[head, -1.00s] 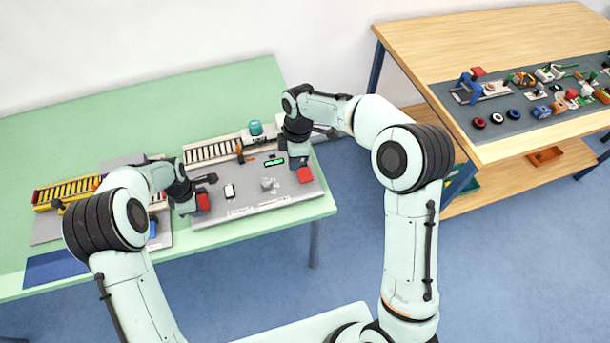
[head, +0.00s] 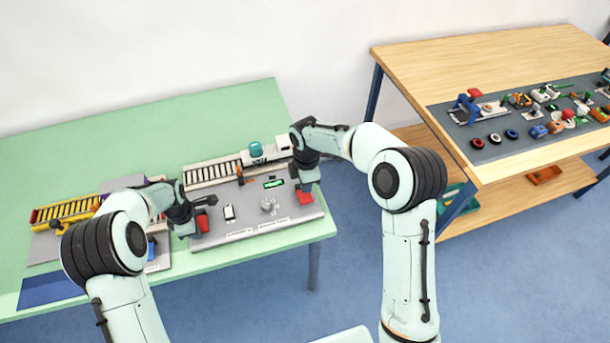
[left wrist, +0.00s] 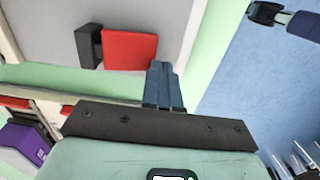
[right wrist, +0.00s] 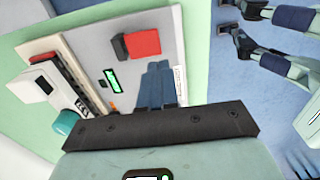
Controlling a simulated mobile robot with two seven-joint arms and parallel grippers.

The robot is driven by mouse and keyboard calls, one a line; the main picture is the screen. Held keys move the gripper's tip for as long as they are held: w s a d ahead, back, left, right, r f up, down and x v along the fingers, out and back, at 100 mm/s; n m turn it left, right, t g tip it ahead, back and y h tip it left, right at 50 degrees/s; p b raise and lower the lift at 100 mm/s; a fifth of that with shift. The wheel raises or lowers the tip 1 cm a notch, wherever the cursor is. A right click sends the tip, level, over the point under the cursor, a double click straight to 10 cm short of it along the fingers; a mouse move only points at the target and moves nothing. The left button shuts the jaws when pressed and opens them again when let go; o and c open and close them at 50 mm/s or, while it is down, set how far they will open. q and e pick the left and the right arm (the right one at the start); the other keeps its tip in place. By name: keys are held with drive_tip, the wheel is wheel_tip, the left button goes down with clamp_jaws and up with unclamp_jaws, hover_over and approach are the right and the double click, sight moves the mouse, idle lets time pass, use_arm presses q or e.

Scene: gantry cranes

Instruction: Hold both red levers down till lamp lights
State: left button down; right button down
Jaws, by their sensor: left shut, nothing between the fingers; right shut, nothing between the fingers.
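Two red levers are on a grey panel (head: 250,217) on the green table. The left red lever (head: 203,223) also shows in the left wrist view (left wrist: 129,50), with a black block at one end. My left gripper (left wrist: 161,66) is shut and empty at the lever's edge. The right red lever (head: 305,197) also shows in the right wrist view (right wrist: 145,42). My right gripper (right wrist: 158,66) is shut and empty close to it. I cannot tell whether either gripper touches its lever. A small clear piece (head: 269,206) on the panel may be the lamp; no glow shows.
A small display (head: 273,184) glows green on the panel. A roller conveyor (head: 213,172) and a white unit with a teal dome (head: 256,149) stand behind. A yellow conveyor (head: 66,212) is at left. A wooden table (head: 500,60) with several small parts stands at right.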

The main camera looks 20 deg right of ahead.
sight(306, 203)
wheel_tip(306, 203, down, 7)
drive_tip(key=shift+f, duration=0.1)
idle(0.4)
drive_tip(key=shift+s+f, duration=0.2)
drive_tip(key=shift+f, duration=0.25)
drive_tip(key=shift+s+f, duration=0.2)
drive_tip(key=shift+f, duration=0.25)
drive_tip(key=shift+r, duration=0.1)
idle(1.8)
drive_tip(key=shift+r, duration=0.75)
wheel_tip(306, 203, up, 14)
idle(0.4)
